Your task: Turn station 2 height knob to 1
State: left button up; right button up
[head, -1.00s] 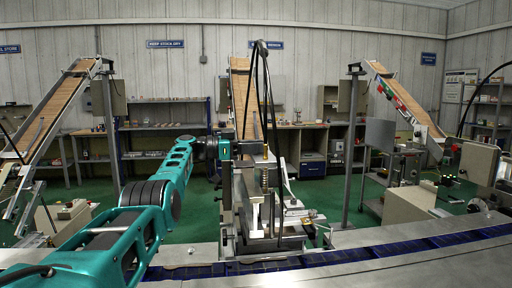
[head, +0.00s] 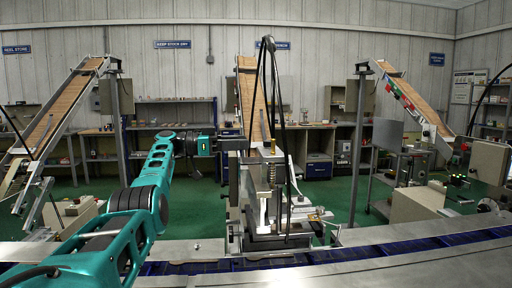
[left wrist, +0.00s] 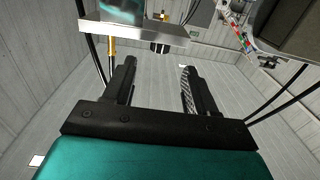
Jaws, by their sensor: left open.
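The middle machine (head: 269,205), which I take for station 2, stands behind the blue belt, with an upright post and a spring on a rod. A small brass-coloured piece (head: 273,146) sits above the spring; I cannot tell if it is the height knob. My left gripper (head: 232,145) reaches in from the left at the machine's upper part, its fingers hard to make out there. In the left wrist view the left gripper (left wrist: 158,78) is open with nothing between its fingers. A dark round knob-like part (left wrist: 160,47) shows beyond the fingertips, below a metal plate. My right gripper is out of view.
A blue conveyor belt (head: 390,248) with metal edges runs across the front. Black cables (head: 277,85) hang over the machine. Sloping conveyors stand at left (head: 62,105) and right (head: 410,95). Shelves and benches line the back wall.

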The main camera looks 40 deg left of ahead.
pick_arm(q)
jog(key=v, duration=0.5)
jog(key=shift+s+a, duration=0.2)
jog(key=shift+s, duration=0.15)
